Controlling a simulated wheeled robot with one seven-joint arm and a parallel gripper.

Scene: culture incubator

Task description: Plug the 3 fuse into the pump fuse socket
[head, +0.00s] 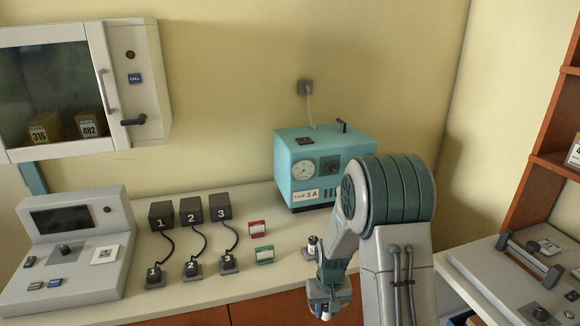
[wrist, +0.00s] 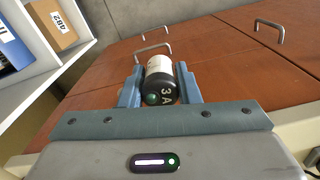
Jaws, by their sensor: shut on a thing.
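My gripper (wrist: 158,82) is shut on a fuse (wrist: 159,67), a short cylinder with a white body and a black end marked "3 A" with a green dot. In the head view my gripper (head: 328,296) is low, in front of the counter, and a small pale part of the fuse (head: 325,315) shows below it. The pump (head: 328,165) is a teal box at the back of the counter, with a gauge, a dial and a "FUSE 3 A" label (head: 306,195). A dark square fitting (head: 304,141) is on its top; I cannot tell whether that is the socket.
Another small black-and-white cylinder (head: 312,242) stands on the counter (head: 200,290) beside my arm. Several numbered black blocks with cables (head: 191,209), red and green cards (head: 257,228) and a grey console (head: 75,250) are to the left. Brown cabinet fronts (wrist: 240,55) have metal handles.

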